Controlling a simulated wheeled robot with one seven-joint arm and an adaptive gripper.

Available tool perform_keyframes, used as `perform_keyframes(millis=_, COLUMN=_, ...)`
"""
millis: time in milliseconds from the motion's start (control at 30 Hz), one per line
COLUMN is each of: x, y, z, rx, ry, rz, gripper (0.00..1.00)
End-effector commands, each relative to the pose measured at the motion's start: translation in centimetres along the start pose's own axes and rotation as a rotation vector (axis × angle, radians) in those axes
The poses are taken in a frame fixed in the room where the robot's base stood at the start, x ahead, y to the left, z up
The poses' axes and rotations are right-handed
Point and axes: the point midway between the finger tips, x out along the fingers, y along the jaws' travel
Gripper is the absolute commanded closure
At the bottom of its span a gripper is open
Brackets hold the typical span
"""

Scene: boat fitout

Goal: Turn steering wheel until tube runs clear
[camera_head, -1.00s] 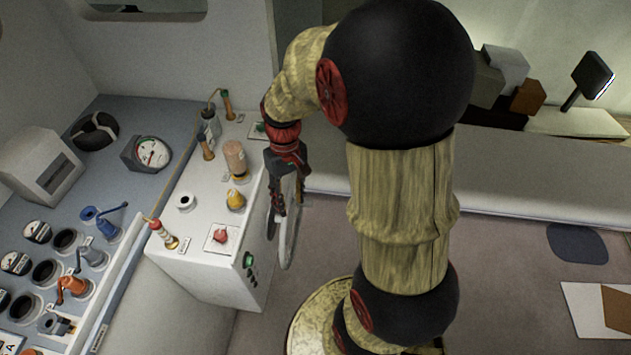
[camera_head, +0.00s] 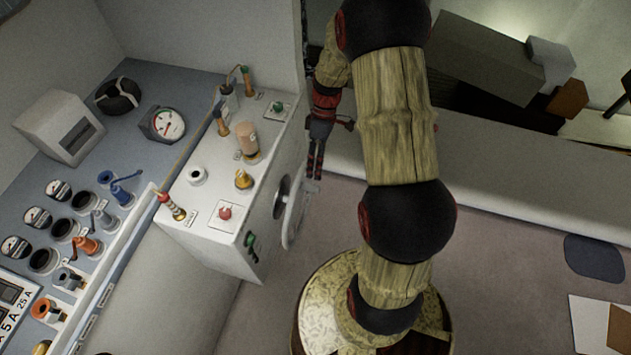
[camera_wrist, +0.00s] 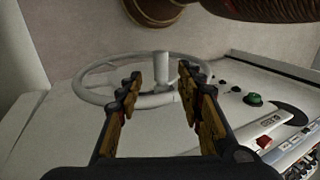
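The white steering wheel (camera_head: 288,232) stands on the right side of the white console (camera_head: 210,247). In the wrist view the wheel (camera_wrist: 88,87) has an upright knob (camera_wrist: 161,66) on its rim. My gripper (camera_head: 315,176) is beside the wheel's upper right edge in the head view. In the wrist view my gripper (camera_wrist: 158,88) is open, with the knob seen between and beyond its fingers; no contact shows. A cylinder with pinkish-tan contents (camera_head: 246,139) stands on the console; I cannot tell whether it is the tube.
The console top carries a red button (camera_head: 225,213), a yellow fitting (camera_head: 243,180) and a white cup-like fitting (camera_head: 196,175). A green control (camera_head: 251,241) is on its side near the wheel. A light bench (camera_head: 490,165) lies behind my arm. Floor right of the wheel is open.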

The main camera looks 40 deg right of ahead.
Motion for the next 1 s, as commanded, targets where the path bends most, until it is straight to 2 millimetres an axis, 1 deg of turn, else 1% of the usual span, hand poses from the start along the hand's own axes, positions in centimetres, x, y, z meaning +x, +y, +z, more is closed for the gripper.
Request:
perform_keyframes(millis=200, x=3.4, y=-0.2, z=0.1, rx=0.001, ry=-0.003, rz=-0.004, gripper=0.63)
perform_keyframes(millis=300, x=4.8, y=-0.1, z=0.1, rx=0.002, ry=-0.003, rz=-0.003, gripper=0.63)
perform_keyframes(millis=433, x=6.1, y=-0.1, z=0.0, rx=0.003, ry=-0.002, rz=-0.002, gripper=0.63)
perform_keyframes(millis=567, x=6.7, y=-0.1, z=0.0, rx=0.003, ry=-0.001, rz=0.0, gripper=0.63)
perform_keyframes(millis=800, x=6.8, y=-0.1, z=0.0, rx=0.003, ry=-0.001, rz=0.0, gripper=0.63)
perform_keyframes(millis=1000, x=6.7, y=-0.1, z=0.0, rx=0.003, ry=-0.001, rz=0.0, gripper=0.74)
